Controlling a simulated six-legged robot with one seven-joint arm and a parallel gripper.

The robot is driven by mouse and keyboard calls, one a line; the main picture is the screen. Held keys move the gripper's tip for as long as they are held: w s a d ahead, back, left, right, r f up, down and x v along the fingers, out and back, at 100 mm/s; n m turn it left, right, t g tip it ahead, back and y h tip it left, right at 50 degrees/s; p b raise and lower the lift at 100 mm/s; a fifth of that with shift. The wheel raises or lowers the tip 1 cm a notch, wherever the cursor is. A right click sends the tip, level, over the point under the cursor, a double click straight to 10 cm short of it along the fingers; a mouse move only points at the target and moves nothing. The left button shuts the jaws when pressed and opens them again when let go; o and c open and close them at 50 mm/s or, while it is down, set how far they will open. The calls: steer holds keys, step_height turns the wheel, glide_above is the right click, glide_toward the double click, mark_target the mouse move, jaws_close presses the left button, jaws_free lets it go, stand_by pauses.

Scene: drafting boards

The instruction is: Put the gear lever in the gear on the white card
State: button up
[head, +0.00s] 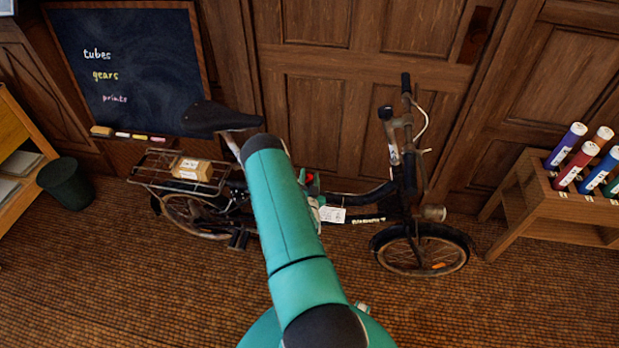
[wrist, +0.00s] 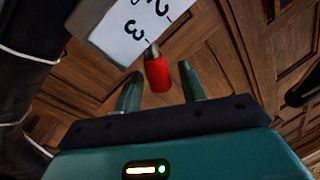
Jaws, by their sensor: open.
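A gear lever with a red knob (wrist: 157,74) and a short metal tip stands in the middle of the wrist view. Its red part also shows in the head view (head: 309,179), on the bicycle's frame. A white card (wrist: 122,36) with the figures 3 and 2 lies behind the lever. The metal tip appears close to the 3 mark; its exact setting is hard to tell. My gripper (wrist: 159,70) is open, with one finger to each side of the red knob; contact is not visible. In the head view, my teal arm hides most of the gripper.
The bicycle (head: 410,215) stands before wooden doors, with a white label (head: 331,214) on it and a parcel (head: 193,169) on its rear rack. A bin (head: 66,184) and chalkboard (head: 128,65) are left; a rack of tubes (head: 566,203) is right. Front floor is open.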

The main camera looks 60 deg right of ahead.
steer(key=v, duration=1.3)
steer(key=shift+s+a, duration=0.15)
